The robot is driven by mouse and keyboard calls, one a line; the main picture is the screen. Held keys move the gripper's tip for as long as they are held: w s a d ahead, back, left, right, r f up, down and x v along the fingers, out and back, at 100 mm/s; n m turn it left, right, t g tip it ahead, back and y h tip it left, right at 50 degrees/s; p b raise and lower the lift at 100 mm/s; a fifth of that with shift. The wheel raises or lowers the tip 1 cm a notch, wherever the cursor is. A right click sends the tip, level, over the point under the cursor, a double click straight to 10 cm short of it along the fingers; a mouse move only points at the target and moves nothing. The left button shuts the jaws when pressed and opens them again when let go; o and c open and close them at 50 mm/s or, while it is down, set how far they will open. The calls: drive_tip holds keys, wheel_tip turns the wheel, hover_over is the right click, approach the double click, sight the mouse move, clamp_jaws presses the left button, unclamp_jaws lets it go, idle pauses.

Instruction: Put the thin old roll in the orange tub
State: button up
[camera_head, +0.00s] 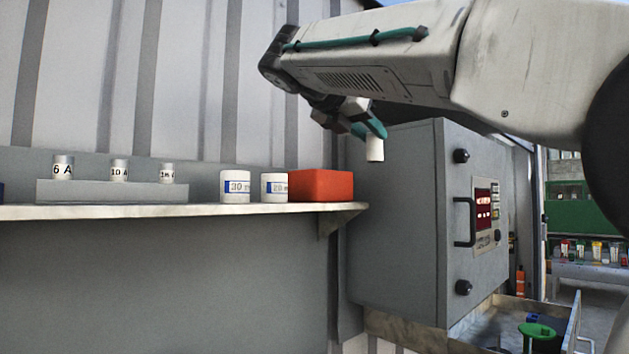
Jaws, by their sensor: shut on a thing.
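My gripper (368,130) is shut on a thin white roll (375,150), which hangs upright below the teal fingertips. The roll's upper end is hidden between the fingers. The orange tub (321,187) stands at the right end of the shelf and looks red-orange. Its inside is hidden from this low view. The roll appears higher than the tub and to its right, in front of the grey cabinet in the picture. I cannot tell their distance in depth.
Two wider white rolls, marked 30 (235,187) and probably 20 (274,188), stand left of the tub. Further left, a grey rack (110,192) holds small labelled cylinders. The shelf (150,212) ends near the grey cabinet (400,230), whose door has a handle and knobs.

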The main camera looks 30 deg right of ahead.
drive_tip(key=w+a, duration=0.3)
drive_tip(key=w, duration=1.1)
drive_tip(key=shift+w+f, duration=0.2)
drive_tip(key=shift+f, duration=1.55)
drive_tip(key=shift+w+f, duration=0.15)
drive_tip(key=shift+f, duration=1.6)
drive_tip(key=shift+f, duration=0.25)
drive_tip(key=shift+d+f, duration=0.1)
drive_tip(key=shift+f, duration=0.25)
drive_tip(key=o, duration=0.9)
drive_tip(key=shift+o, duration=0.2)
drive_tip(key=shift+f, duration=0.1)
